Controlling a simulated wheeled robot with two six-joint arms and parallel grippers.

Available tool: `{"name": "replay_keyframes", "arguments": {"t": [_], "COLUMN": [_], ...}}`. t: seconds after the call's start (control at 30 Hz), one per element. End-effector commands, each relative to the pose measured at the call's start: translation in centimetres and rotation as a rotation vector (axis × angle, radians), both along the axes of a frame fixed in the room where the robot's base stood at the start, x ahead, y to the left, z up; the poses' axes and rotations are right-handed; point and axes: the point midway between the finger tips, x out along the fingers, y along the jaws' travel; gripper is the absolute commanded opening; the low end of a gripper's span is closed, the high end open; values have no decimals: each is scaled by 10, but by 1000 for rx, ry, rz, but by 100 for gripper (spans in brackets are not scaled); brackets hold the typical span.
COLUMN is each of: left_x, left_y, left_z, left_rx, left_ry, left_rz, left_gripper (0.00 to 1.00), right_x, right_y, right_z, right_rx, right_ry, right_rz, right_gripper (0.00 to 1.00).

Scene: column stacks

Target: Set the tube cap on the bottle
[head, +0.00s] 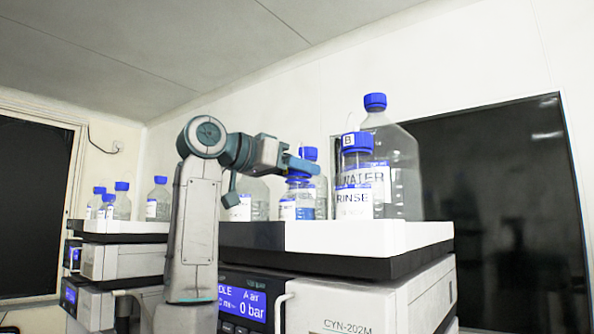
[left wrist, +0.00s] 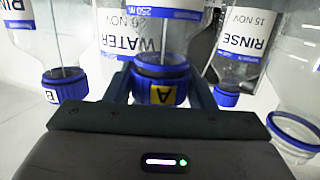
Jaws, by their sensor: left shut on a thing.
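My left gripper (head: 298,163) is shut on the blue tube cap (left wrist: 160,92), which bears a yellow "A" label in the left wrist view. That view is upside down. A thin tube (left wrist: 163,40) runs from the cap into a clear bottle (left wrist: 160,67) lined up with it. The cap is at the bottle's mouth; I cannot tell whether it is fully seated. In the head view a bottle with a blue-banded label (head: 297,207) stands under the gripper, on the white and black tray (head: 330,238). The gripper partly hides its top. My right gripper is not in view.
Close right stand a bottle with a "B" cap (head: 355,142) and a large capped bottle (head: 405,165). In the left wrist view a bottle labelled RINSE (left wrist: 240,40) and an apparently uncapped bottle (left wrist: 298,100) are close by. More bottles stand on the left stack (head: 122,207).

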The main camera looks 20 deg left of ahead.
Motion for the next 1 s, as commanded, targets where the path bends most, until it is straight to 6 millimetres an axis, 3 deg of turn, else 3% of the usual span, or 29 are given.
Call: {"name": "replay_keyframes", "arguments": {"t": [0.17,0.2,0.33,0.67,1.0], "left_x": [0,0,0,-2,-48], "left_y": [0,0,0,2,39], "left_z": [0,0,0,0,4], "left_rx": [0,0,0,-1,-1], "left_ry": [0,0,0,-1,-3], "left_rz": [0,0,0,1,3], "left_gripper": [28,51,75,75,75], "right_x": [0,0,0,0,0], "right_y": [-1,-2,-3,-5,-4], "right_z": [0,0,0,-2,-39], "right_rx": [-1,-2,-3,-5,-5], "right_ry": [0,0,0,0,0], "right_rz": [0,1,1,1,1], "right_gripper": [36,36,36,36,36]}}
